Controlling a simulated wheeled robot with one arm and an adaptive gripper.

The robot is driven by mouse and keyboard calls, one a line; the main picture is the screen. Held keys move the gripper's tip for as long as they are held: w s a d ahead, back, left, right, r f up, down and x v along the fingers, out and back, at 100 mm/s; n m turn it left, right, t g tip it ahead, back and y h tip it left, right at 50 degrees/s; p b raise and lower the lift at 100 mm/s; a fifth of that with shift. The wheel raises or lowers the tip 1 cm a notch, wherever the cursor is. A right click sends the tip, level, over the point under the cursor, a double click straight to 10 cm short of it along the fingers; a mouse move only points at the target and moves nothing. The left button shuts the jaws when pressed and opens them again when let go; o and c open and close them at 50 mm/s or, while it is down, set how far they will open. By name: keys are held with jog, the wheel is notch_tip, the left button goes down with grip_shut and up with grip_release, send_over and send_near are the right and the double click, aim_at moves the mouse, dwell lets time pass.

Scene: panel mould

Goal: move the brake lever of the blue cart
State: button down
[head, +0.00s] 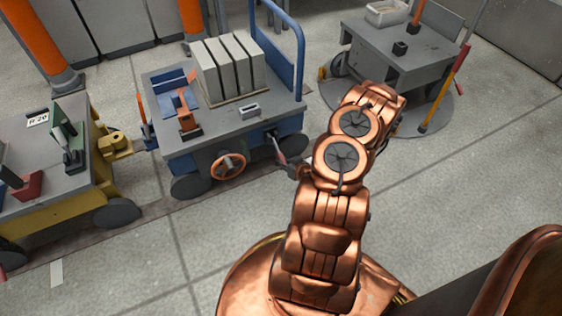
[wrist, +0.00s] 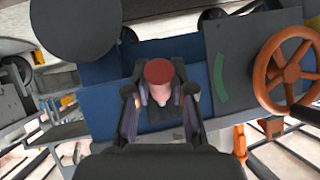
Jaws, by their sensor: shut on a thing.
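The blue cart (head: 225,160) stands left of centre in the head view, with a grey top and an orange handwheel (head: 228,166) on its near side. Its blue side panel (wrist: 105,107) fills much of the wrist view. The brake lever has a red round end (wrist: 159,71) and a pale shaft. My gripper (wrist: 160,94) is shut on the lever, one finger on each side, just below the red end. In the head view my gripper (head: 292,168) is at the cart's near right side, partly hidden by my arm, and the lever's grip is hard to make out.
A yellow cart (head: 62,215) stands left, joined by a coupling (head: 118,144). Pale slabs (head: 230,68) stand on the blue cart. A grey cart (head: 405,60) is at back right. The wrist view shows the handwheel (wrist: 288,72) and a green arc mark (wrist: 220,78). The right floor is clear.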

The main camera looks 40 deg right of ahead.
jog(key=shift+w+f, duration=0.1)
dwell(0.5)
jog(key=c, duration=1)
grip_release()
jog(key=shift+o, duration=0.2)
jog(key=v, duration=1.2)
